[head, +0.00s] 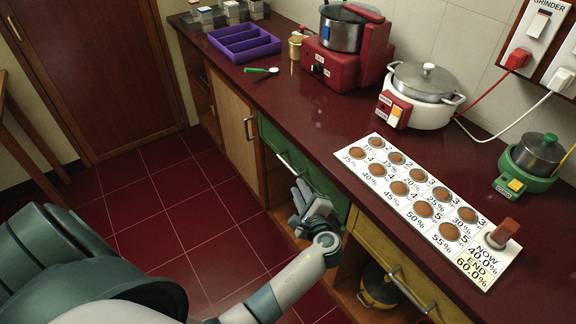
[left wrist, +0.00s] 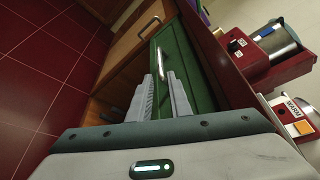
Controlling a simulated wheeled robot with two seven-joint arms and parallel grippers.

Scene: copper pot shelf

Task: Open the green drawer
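The green drawer (head: 322,182) is in the counter front, between a wooden door and a yellow drawer. It looks shut, its front roughly flush. Its silver bar handle (head: 287,163) is partly hidden by my left gripper (head: 300,196) in the head view. In the left wrist view the green front (left wrist: 199,68) lies ahead, and the handle (left wrist: 160,60) lines up with the gap between the fingertips of the left gripper (left wrist: 160,82). The fingers are apart. I cannot tell whether they touch the handle. My right gripper is not in view.
The wooden door (head: 233,125) is left of the drawer. The yellow drawer (head: 392,262) is on the right, with an open shelf holding a dark and yellow pot (head: 380,288) below. The red countertop (head: 300,110) overhangs the fronts. The tiled floor is clear.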

